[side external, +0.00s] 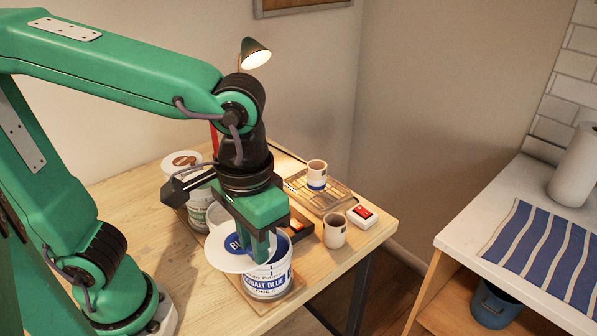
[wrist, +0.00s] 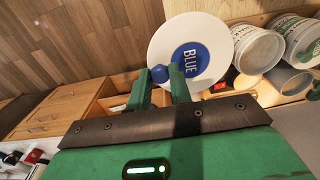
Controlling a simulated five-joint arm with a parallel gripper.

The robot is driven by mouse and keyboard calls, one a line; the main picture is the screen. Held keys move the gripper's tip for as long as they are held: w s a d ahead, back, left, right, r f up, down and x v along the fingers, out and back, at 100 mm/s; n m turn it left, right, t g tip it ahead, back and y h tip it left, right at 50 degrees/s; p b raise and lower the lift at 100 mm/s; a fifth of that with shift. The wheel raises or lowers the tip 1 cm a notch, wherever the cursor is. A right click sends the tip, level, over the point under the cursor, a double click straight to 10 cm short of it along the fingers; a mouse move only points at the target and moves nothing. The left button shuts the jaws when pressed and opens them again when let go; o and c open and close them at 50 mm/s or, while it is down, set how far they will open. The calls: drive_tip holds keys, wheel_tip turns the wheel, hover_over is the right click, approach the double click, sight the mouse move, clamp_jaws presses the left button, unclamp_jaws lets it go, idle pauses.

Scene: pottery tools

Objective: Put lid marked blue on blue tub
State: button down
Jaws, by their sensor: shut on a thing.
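The lid is a white disc (side external: 222,256) with a round blue mark; in the wrist view the lid (wrist: 165,40) reads BLUE. My gripper (side external: 260,256) is shut on the lid's small blue knob (wrist: 160,74), which sits between the fingertips in the wrist view. The blue tub (side external: 270,284) is white, labelled COBALT BLUE, and stands open on the table below my gripper. Its blue inside shows at the right. In the side view the lid overlaps the tub's left side and reaches out past it. I cannot tell the gap between lid and rim.
A white tub with a brown-marked lid (side external: 183,160) stands behind, and an open white tub (wrist: 258,50) shows in the wrist view. A cup (side external: 335,232), a red-switched box (side external: 362,215) and a wire rack (side external: 325,197) with another cup (side external: 317,172) stand right of the tub.

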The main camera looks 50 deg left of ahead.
drive_tip(key=w+a+f, duration=0.5)
drive_tip(key=w, duration=0.2)
drive_tip(key=shift+w+a+f, duration=0.15)
drive_tip(key=shift+w+f, duration=0.15)
drive_tip(key=shift+f, duration=2)
drive_tip(key=c, duration=1.3)
unclamp_jaws()
drive_tip(key=shift+f, duration=0.1)
drive_tip(key=shift+r, duration=0.2)
wheel_tip(320, 180, up, 12)
drive_tip(key=shift+f, duration=0.1)
